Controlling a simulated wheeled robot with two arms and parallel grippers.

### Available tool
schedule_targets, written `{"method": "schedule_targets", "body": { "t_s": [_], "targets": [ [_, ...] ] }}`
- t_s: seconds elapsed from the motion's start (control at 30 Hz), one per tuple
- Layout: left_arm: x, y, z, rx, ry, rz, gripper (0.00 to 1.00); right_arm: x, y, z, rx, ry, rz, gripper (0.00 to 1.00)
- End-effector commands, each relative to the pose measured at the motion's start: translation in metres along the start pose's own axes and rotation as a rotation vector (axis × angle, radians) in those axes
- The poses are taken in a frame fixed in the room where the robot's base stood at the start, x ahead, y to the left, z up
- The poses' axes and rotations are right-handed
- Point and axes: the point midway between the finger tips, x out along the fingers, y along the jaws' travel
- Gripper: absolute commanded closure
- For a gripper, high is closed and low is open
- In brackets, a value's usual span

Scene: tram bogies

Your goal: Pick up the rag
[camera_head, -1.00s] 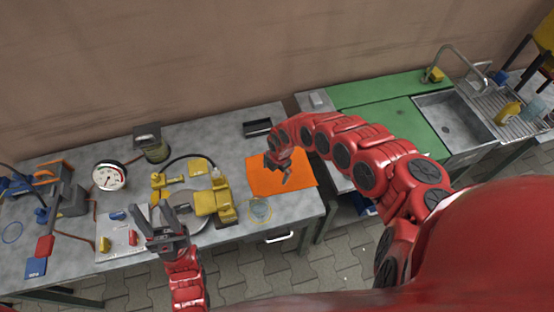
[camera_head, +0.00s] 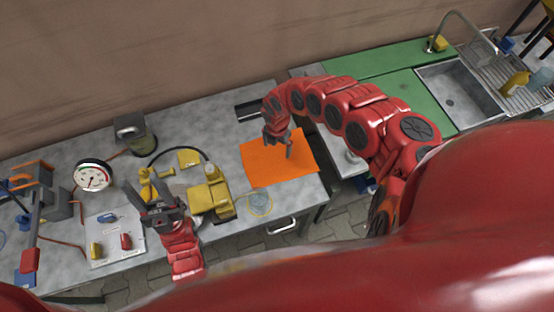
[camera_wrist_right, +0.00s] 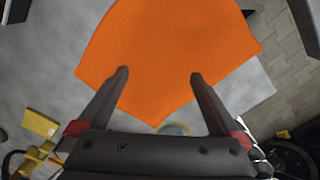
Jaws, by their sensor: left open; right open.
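The rag (camera_head: 275,170) is a flat orange cloth on the grey workbench, near its right end. It also fills the upper middle of the right wrist view (camera_wrist_right: 165,50). My right gripper (camera_head: 281,153) is open above the rag in the head view. In the right wrist view its two fingers (camera_wrist_right: 158,75) are spread apart over the near part of the rag, with nothing between them but the cloth below. Whether the tips touch the cloth is not clear. My left gripper (camera_head: 152,196) is open over the bench, left of the yellow device, and holds nothing.
A yellow device (camera_head: 208,196) stands left of the rag. A round coil (camera_head: 259,203) lies near the front edge. A gauge (camera_head: 93,175) and a dark lamp-like object (camera_head: 135,135) are further left. A sink (camera_head: 455,95) with a green counter is at the right.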

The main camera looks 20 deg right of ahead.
Motion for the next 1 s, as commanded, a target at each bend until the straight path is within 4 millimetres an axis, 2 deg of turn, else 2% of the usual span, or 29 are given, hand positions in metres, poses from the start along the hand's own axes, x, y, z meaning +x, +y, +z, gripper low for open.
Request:
{"method": "schedule_targets", "body": {
  "t_s": [0.03, 0.23, 0.37, 0.67, 1.0],
  "targets": [
    [-0.015, 0.001, 0.003, 0.0, 0.0, 0.0, 0.5, 0.017, 0.0, -0.001, 0.001, 0.001, 0.0, 0.0],
    [-0.038, 0.002, 0.006, 0.0, 0.0, 0.0, 0.5, 0.043, 0.0, 0.0, -0.001, -0.001, 0.0, 0.0],
    [-0.043, 0.002, 0.007, 0.0, 0.0, 0.0, 0.5, 0.049, 0.0, 0.0, -0.001, -0.001, 0.0, 0.0],
    [-0.042, 0.002, 0.007, 0.0, 0.0, 0.0, 0.5, 0.049, 0.0, 0.0, -0.001, 0.0, 0.0, 0.01],
    [-0.042, 0.002, 0.007, 0.0, 0.0, 0.0, 0.5, 0.049, 0.0, 0.0, 0.0, 0.001, 0.0, 0.31]
  ]
}}
